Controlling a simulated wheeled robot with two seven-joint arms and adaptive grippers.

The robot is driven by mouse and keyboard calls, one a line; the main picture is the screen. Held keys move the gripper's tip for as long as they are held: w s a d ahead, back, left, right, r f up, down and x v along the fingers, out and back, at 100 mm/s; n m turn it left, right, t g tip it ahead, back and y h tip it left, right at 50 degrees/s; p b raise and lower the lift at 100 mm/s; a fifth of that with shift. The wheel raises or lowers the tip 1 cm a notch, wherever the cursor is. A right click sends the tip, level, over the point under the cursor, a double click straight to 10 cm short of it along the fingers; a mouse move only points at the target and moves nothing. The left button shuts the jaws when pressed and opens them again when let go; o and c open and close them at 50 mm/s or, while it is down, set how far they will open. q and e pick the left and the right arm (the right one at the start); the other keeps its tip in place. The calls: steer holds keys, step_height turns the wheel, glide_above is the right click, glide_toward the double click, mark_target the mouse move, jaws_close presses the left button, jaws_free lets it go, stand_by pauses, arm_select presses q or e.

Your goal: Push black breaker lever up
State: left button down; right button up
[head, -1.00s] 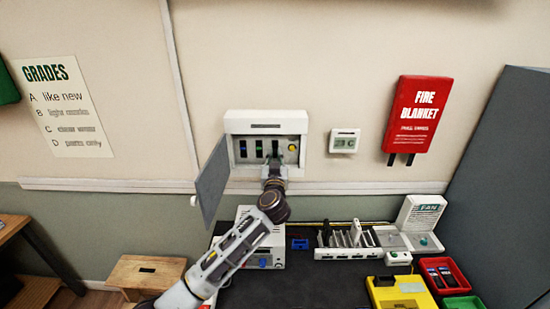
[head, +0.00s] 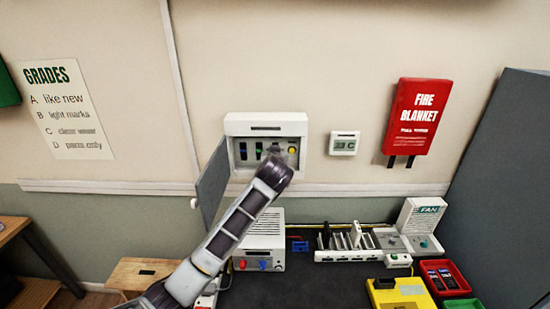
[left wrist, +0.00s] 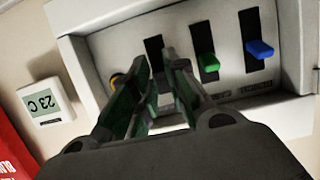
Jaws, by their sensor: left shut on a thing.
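The open breaker box (head: 265,123) is on the wall, with a blue lever (left wrist: 260,48), a green lever (left wrist: 208,63) and a yellow button (head: 292,150). The black lever's slot (left wrist: 154,47) shows behind my fingertips in the left wrist view. The black lever itself is hidden by my fingers there and by my arm in the head view. My left gripper (left wrist: 156,68) is shut on the black lever, its fingers at the slot beside the green lever. In the head view my left wrist covers the box's lower right part. My right gripper is not in view.
The grey box door (head: 212,183) hangs open at the left, close to my left arm. A thermostat (head: 344,143) and a red fire blanket case (head: 417,115) are on the wall at right. Below stands a bench with a white power unit (head: 262,237) and a slotted rack (head: 347,243).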

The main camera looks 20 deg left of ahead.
arm_select(q)
steer(key=shift+w+r+g+h, duration=0.2)
steer(key=shift+r+g, duration=0.15)
steer(key=shift+g, duration=0.3)
steer(key=shift+w+r+g+h, duration=0.1)
steer(key=shift+r+g+h, duration=0.2)
steer(key=shift+g, duration=0.35)
steer(key=shift+a+r, duration=0.1)
steer(key=shift+r, duration=0.05)
steer(key=c, duration=1.4)
jaws_free()
steer(key=v, duration=1.2)
steer(key=shift+w+r, duration=0.1)
steer(key=shift+w, duration=0.05)
